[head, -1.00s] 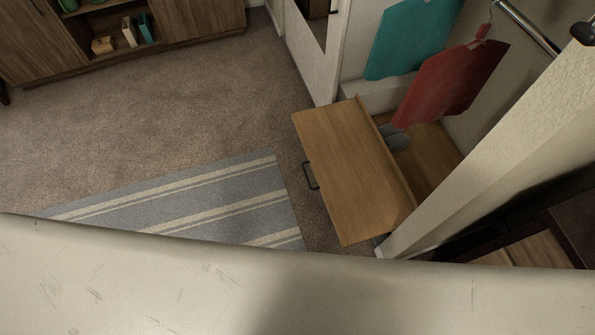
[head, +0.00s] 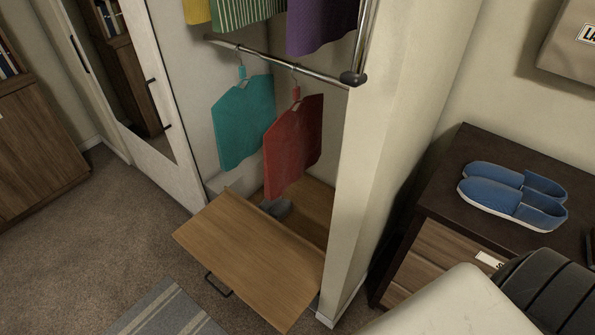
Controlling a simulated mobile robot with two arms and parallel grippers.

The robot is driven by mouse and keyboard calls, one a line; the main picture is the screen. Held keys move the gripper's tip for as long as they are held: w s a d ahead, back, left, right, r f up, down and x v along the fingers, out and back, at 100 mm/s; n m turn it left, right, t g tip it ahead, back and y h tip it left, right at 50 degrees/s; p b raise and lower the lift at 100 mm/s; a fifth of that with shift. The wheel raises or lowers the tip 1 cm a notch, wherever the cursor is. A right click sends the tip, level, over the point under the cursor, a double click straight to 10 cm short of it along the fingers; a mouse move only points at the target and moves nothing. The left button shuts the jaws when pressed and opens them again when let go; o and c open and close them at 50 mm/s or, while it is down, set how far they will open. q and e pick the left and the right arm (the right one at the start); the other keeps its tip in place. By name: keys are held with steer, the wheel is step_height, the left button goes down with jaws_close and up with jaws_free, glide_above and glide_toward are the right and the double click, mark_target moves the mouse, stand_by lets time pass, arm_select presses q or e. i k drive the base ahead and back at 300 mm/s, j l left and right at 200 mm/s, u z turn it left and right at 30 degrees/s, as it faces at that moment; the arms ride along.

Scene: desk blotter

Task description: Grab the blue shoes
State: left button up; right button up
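A pair of blue slip-on shoes (head: 508,194) with white soles sits side by side on top of a dark brown dresser (head: 446,184) at the right of the head view. Neither of my grippers shows in this view. Nothing covers the shoes.
An open wooden drawer front (head: 252,262) sticks out from the closet, with a grey shoe (head: 277,208) partly hidden behind it. Teal (head: 243,121) and red (head: 292,146) garments hang above. A cream wall end (head: 392,140) separates closet and dresser. A dark ridged object (head: 553,296) is at lower right. Carpet (head: 95,240) is clear at left.

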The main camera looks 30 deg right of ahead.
mark_target(533, 201)
steer(key=z, duration=2.4)
